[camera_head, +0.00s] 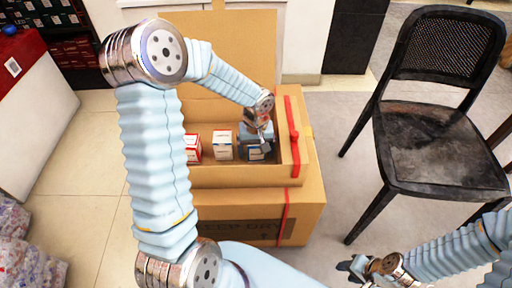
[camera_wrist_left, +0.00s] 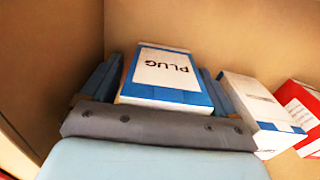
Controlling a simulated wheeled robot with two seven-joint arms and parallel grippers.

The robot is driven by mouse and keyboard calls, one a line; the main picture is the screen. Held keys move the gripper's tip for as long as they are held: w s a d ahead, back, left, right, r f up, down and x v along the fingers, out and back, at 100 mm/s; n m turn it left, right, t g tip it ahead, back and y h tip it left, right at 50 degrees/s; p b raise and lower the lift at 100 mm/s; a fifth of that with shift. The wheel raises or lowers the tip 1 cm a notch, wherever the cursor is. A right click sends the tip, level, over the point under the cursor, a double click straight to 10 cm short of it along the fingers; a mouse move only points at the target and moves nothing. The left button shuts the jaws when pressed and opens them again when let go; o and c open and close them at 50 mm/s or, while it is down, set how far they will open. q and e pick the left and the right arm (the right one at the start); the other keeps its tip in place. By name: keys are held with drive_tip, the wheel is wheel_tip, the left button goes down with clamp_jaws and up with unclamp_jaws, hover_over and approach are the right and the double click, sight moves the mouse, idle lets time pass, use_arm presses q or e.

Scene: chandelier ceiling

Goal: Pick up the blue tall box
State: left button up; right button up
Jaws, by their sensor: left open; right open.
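The blue tall box, blue with a white face, stands inside the open cardboard box (camera_head: 240,176), near its right wall. In the head view the blue box (camera_head: 255,154) is partly hidden by my left gripper (camera_head: 259,137). In the left wrist view the blue box (camera_wrist_left: 165,76), marked "PLUG", lies between the two fingers of my left gripper (camera_wrist_left: 160,70). The fingers are open on either side of it, and I cannot tell whether they touch it. My right gripper (camera_head: 362,268) is open and empty above the floor at the lower right.
A white box (camera_head: 222,146) and a red and white box (camera_head: 192,147) stand left of the blue one. The carton rests on another carton (camera_head: 240,236). A black chair (camera_head: 440,145) stands at the right. Bare floor lies between chair and cartons.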

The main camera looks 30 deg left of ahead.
use_arm(q)
drive_tip(key=c, duration=1.1)
